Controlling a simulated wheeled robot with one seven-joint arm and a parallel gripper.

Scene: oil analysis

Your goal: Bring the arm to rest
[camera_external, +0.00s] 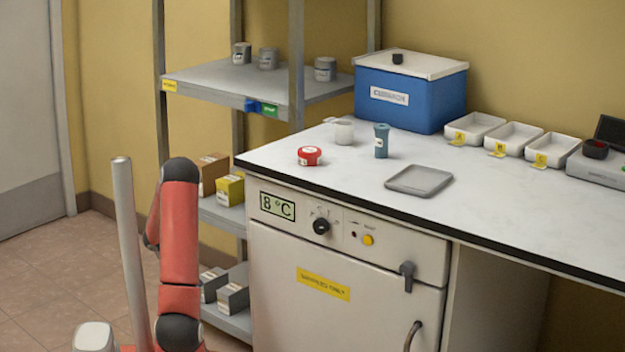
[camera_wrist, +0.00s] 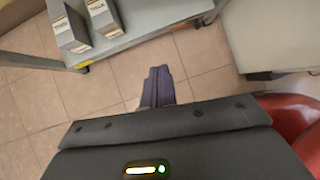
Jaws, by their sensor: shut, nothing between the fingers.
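My red arm (camera_external: 180,235) stands at the left in the external view, folded upright beside a grey column, left of the bench. The hand is hidden there. In the wrist view my gripper (camera_wrist: 158,72) points down over the tiled floor, its two dark fingers together. It is shut and empty, and touches nothing that I can see.
In the wrist view a low shelf (camera_wrist: 140,22) with grey boxes (camera_wrist: 68,24) lies at the upper left, and a pale cabinet side (camera_wrist: 275,35) at the upper right. Tiled floor (camera_wrist: 205,60) is clear between. The bench (camera_external: 480,200) holds a blue cooler (camera_external: 425,105), jars and trays.

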